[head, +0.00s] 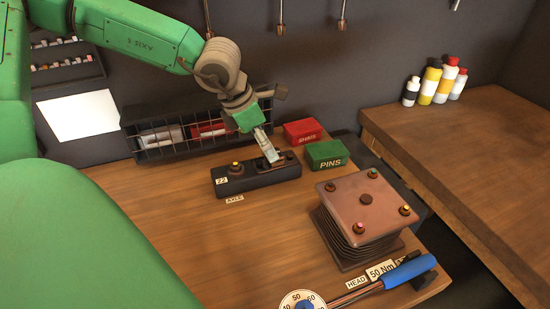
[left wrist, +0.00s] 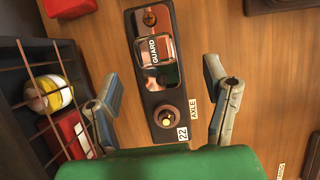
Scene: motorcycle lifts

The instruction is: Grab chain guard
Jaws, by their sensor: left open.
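The chain guard, a shiny plate labelled GUARD (left wrist: 154,50), sits on a long black block (left wrist: 160,105) in the left wrist view. The block also carries a round knob (left wrist: 166,117) beside the tags 22 and AXLE. In the head view the black block (head: 257,180) lies on the wooden bench. My left gripper (left wrist: 161,77) is open, with one finger on each side of the block and a gap to both. In the head view the gripper (head: 268,152) points down over the block and hides part of the guard. My right gripper is not in view.
A wire basket (head: 150,140) with boxes stands behind the block. A red box (head: 302,131) and a green PINS box (head: 326,154) stand to its right. A bellows-sided lift (head: 366,205) and a blue-handled torque wrench (head: 408,271) are nearer. The bench's left-front part is clear.

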